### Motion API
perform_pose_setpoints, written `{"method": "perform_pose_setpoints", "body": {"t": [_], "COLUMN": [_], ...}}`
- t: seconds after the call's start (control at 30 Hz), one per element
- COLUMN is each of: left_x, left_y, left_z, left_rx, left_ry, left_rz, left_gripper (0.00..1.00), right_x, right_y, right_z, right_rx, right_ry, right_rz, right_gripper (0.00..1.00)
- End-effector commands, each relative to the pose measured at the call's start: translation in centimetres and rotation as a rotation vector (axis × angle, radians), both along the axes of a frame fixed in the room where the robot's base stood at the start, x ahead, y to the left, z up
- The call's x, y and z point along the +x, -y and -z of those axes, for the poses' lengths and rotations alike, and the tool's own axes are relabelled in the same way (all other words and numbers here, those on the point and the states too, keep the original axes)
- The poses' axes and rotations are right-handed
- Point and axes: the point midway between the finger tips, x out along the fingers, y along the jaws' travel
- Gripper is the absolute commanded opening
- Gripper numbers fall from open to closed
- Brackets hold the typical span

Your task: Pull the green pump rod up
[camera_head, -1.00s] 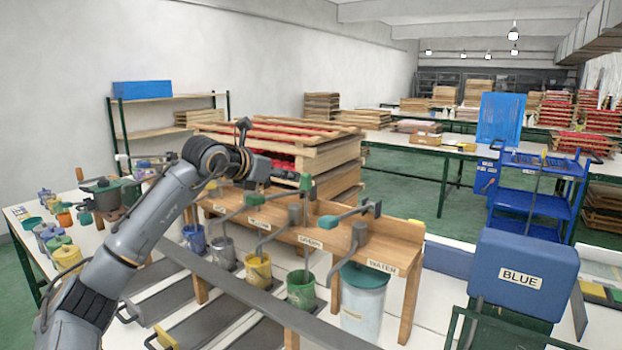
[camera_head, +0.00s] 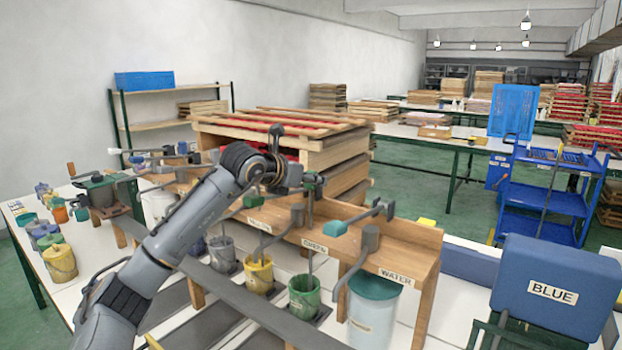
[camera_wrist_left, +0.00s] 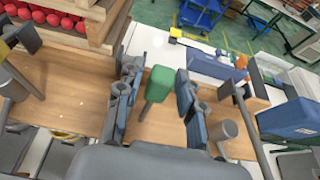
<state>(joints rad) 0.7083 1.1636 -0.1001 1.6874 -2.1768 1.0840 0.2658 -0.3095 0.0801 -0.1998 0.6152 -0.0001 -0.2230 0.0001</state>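The green pump rod's green handle (camera_head: 313,183) stands above the wooden pump rack, over the green bucket (camera_head: 304,297). In the left wrist view the green handle (camera_wrist_left: 160,84) lies between the two fingers of my left gripper (camera_wrist_left: 156,98). The fingers are apart, with a gap on the left side; the right finger is close to the handle, and I cannot tell whether it touches. In the head view my left gripper (camera_head: 292,176) is at the handle, partly hidden by its own wrist. My right gripper is not in view.
The wooden rack (camera_head: 410,245) runs below. Stacked wooden trays (camera_head: 330,160) stand just behind. A blue box marked BLUE (camera_head: 553,280) is at the front right.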

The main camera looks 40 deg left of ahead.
Motion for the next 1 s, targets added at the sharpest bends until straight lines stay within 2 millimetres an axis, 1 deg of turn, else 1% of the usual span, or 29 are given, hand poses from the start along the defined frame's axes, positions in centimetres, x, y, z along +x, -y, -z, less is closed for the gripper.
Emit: {"method": "perform_pose_setpoints", "body": {"t": [0.03, 0.13, 0.37, 0.43, 0.53, 0.8, 0.9, 1.0], "left_x": [0.0, 0.0, 0.0, 0.0, 0.0, 0.0, 0.0, 0.0], "left_y": [0.0, 0.0, 0.0, 0.0, -0.1, -0.1, 0.0, 0.0], "left_z": [0.0, 0.0, 0.0, -0.5, -2.2, -8.3, -10.0, -11.1], "left_rx": [0.0, 0.0, 0.0, 0.0, 0.001, 0.001, 0.001, 0.001], "left_ry": [0.0, 0.0, 0.0, 0.001, 0.003, 0.005, 0.006, 0.006], "left_rz": [0.0, 0.0, 0.0, 0.0, -0.001, -0.001, 0.0, 0.0], "left_gripper": [0.21, 0.0, 0.0, 0.0, 0.0, 0.0, 0.0, 0.0], "right_x": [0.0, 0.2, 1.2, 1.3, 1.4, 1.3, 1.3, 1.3], "right_y": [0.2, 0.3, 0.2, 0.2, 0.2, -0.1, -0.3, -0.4], "right_z": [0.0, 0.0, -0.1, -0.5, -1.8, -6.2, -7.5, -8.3], "right_rx": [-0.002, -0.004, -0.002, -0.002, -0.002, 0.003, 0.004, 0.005], "right_ry": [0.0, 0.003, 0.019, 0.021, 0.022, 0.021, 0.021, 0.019], "right_rz": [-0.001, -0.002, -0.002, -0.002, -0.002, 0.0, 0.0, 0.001], "right_gripper": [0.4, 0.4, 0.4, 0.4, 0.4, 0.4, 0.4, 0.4]}}
